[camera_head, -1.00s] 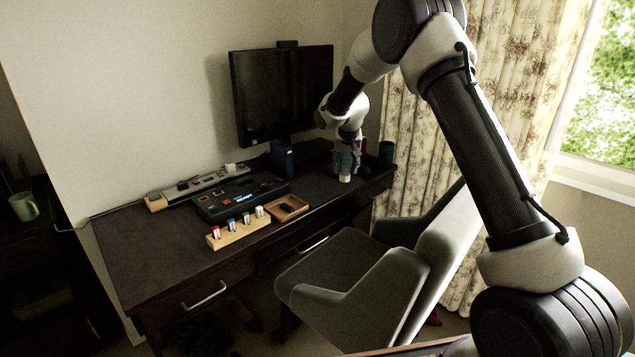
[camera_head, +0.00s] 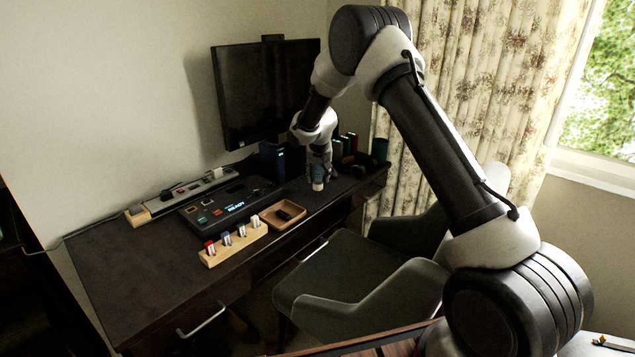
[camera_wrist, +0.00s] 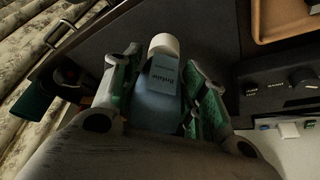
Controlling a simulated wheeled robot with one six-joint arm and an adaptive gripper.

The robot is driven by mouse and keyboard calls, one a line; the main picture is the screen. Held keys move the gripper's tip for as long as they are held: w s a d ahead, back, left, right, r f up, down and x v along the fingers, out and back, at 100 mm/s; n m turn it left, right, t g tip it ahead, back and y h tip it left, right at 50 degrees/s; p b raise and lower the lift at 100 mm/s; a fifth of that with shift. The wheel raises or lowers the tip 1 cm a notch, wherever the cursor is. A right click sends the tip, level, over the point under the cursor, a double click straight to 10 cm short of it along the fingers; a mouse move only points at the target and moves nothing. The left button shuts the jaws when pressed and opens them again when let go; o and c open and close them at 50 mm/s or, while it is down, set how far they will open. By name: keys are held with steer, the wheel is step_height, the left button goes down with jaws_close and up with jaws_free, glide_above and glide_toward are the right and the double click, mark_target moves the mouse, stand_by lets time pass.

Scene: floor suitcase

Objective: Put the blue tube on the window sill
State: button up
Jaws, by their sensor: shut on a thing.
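I cannot tell whether the tube touches the desk. The window sill (camera_head: 597,171) is the pale ledge under the window at the far right, and the part in view is bare.
The dark desk (camera_head: 110,270) carries a monitor (camera_head: 262,90), a control box (camera_head: 225,207), a wooden tray (camera_head: 276,222), a wooden block with small coloured pieces (camera_head: 234,242) and a dark green cup (camera_head: 379,150). A grey chair (camera_head: 345,275) stands before it. A flowered curtain (camera_head: 490,80) hangs between desk and window.

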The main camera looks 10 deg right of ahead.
mark_target(318, 177)
steer(key=shift+f, duration=1.55)
steer(key=shift+f, duration=0.1)
steer(key=o, duration=1.1)
steer(key=v, duration=1.2)
